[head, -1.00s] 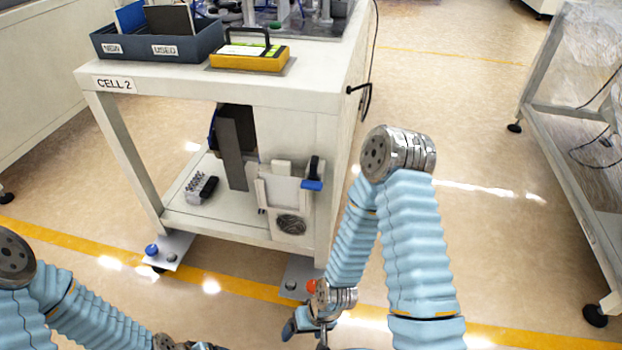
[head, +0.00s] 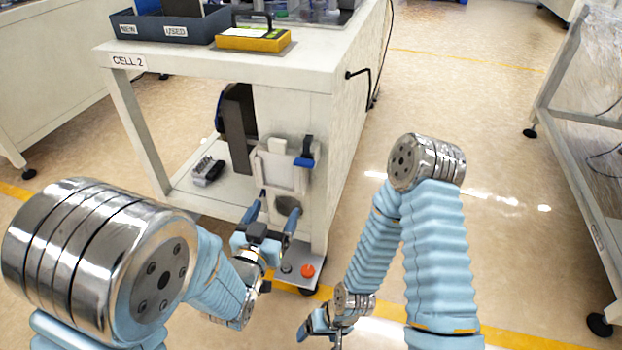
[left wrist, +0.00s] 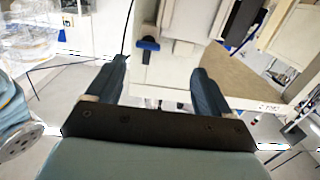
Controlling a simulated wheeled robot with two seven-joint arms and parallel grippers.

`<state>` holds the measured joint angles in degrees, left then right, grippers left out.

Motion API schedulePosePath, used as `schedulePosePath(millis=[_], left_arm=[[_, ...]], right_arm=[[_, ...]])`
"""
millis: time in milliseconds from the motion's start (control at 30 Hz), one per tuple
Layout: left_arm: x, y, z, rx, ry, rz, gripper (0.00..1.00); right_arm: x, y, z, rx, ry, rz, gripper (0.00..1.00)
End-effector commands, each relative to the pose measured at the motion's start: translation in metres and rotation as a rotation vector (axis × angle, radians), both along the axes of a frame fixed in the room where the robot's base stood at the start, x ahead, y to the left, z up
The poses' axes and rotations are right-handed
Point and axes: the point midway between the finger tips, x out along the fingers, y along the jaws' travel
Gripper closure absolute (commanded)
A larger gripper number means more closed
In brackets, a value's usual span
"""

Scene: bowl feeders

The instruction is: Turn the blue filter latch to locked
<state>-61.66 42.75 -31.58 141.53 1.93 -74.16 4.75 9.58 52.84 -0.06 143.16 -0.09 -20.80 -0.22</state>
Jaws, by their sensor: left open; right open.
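The blue latch (head: 304,162) sits at the upper right of the pale filter cover (head: 284,172) on the cart's front panel. A dark upright piece stands above its blue part. The latch also shows in the left wrist view (left wrist: 148,44), beyond and between my fingers, nearer the left one. My left gripper (head: 273,210) is open and empty, in front of and below the cover, with its fingers toward the panel. In the left wrist view its fingers (left wrist: 161,70) are wide apart and apart from the latch. My right gripper (head: 320,328) is low near the floor, open and empty.
The cart (head: 210,62) labelled CELL 2 carries a blue bin (head: 168,32) and a yellow case (head: 252,39) on top. A dark item (head: 208,171) lies on its lower shelf. A red knob (head: 307,271) is at its foot.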

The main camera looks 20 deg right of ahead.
Motion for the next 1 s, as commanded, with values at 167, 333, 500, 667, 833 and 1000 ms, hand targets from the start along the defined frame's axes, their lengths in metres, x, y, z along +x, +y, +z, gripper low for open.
schedulePosePath(millis=[167, 333, 500, 667, 833, 1000], left_arm=[[-0.001, -0.015, 0.019, -0.025, -0.061, -0.027, 0.19], [0.022, -0.031, 0.02, -0.023, -0.061, -0.027, 0.19], [0.056, -0.053, 0.019, -0.022, -0.06, -0.026, 0.19], [0.083, -0.072, 0.019, -0.022, -0.059, -0.027, 0.19], [0.102, -0.084, 0.018, -0.022, -0.058, -0.026, 0.19], [0.108, -0.088, 0.018, -0.024, -0.056, -0.025, 0.19]], right_arm=[[0.0, 0.0, 0.0, 0.0, -0.001, 0.0, 0.16], [0.0, 0.001, 0.004, 0.001, 0.0, 0.001, 0.16], [-0.001, 0.002, 0.008, 0.003, 0.002, 0.003, 0.16], [-0.001, 0.003, 0.011, 0.004, 0.003, 0.006, 0.16], [-0.002, 0.004, 0.012, 0.005, 0.003, 0.007, 0.16], [-0.002, 0.004, 0.013, 0.005, 0.003, 0.007, 0.16]])
